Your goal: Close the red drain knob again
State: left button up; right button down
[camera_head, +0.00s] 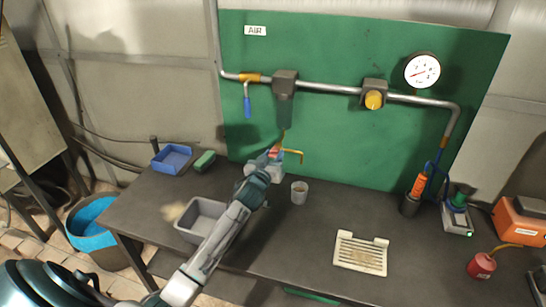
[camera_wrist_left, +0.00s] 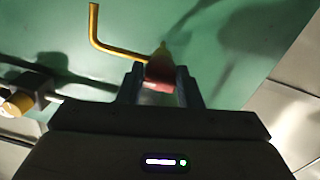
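The red drain knob (camera_head: 273,152) is small and sits below the grey filter unit (camera_head: 285,85) on the green panel, beside a bent yellow pipe (camera_head: 292,154). My left gripper (camera_head: 268,160) reaches up to it from the lower left and partly hides it. In the left wrist view the red knob (camera_wrist_left: 160,71) lies between the two fingertips of my left gripper (camera_wrist_left: 161,80). The fingers stand apart on either side of it, with narrow gaps that look open; contact is hard to make out. My right gripper is not in view.
A grey tray (camera_head: 187,231) is below my forearm. A blue-handled valve (camera_head: 247,106), yellow knob (camera_head: 374,100) and gauge (camera_head: 422,71) are on the panel.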

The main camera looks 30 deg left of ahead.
pick_arm(q)
jog(key=shift+c, duration=0.6)
jog(key=shift+f+n+b, duration=0.25)
jog(key=shift+n+b, duration=0.05)
jog(key=shift+b, duration=0.4)
jog(key=n+b, duration=0.3)
jog(key=b, duration=0.1)
jog(key=n+b, duration=0.3)
jog(key=b, duration=0.2)
jog(key=n+b, duration=0.4)
jog(key=shift+f+y, duration=0.25)
jog(key=shift+y, duration=0.05)
jog(key=n+b, duration=0.3)
jog(key=shift+n+b, duration=0.4)
jog(key=n+b, duration=0.2)
jog(key=shift+d+r+n, duration=0.1)
jog(key=shift+n, duration=0.6)
jog(key=shift+n+y+b, duration=0.3)
jog(key=shift+n+b, duration=0.2)
jog(key=shift+b, duration=0.05)
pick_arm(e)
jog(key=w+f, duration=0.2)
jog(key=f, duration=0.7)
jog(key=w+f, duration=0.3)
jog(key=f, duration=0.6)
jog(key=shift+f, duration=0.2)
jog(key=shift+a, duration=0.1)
